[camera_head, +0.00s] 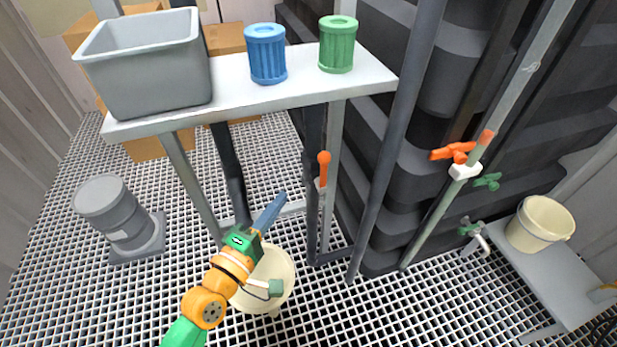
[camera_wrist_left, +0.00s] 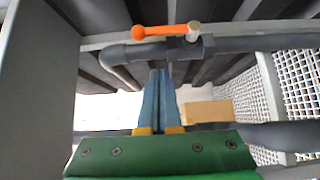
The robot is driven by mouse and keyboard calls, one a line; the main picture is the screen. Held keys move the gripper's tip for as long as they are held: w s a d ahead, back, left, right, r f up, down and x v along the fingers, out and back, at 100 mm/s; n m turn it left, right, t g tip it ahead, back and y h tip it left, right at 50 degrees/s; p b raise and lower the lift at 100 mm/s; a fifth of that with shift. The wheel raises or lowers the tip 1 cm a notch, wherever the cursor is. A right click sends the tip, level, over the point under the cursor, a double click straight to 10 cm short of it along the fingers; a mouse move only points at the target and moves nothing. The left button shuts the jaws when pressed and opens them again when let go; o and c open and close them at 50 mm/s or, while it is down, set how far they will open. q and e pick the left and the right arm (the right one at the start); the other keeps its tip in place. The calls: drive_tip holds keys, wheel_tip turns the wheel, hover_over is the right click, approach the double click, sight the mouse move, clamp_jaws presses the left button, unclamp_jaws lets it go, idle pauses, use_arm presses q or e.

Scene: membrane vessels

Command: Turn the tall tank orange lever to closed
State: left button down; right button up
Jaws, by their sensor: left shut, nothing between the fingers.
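An orange lever (camera_head: 323,166) with a rounded end stands upright on a thin pipe beside the shelf's legs in the head view. In the left wrist view an orange lever (camera_wrist_left: 160,31) lies across the top, its rounded end to the left and a pale pivot at its right, on a dark pipe (camera_wrist_left: 150,52). My left gripper (camera_head: 280,199) is shut and empty, below and left of the upright lever and apart from it. Its blue fingers (camera_wrist_left: 159,74) point toward the pipe in the wrist view, below the lever. My right gripper is not in view.
A shelf (camera_head: 236,91) holds a grey bin (camera_head: 150,75), a blue cup (camera_head: 267,60) and a green cup (camera_head: 338,50). Another orange handle (camera_head: 452,152) sits on the right pipe by dark tank walls (camera_head: 420,110). A cream bucket (camera_head: 278,262) stands beneath my gripper.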

sight(323, 174)
use_arm(q)
drive_tip(key=w+d, duration=0.6)
drive_tip(key=shift+w, duration=0.25)
drive_tip(key=shift+d+f, duration=0.1)
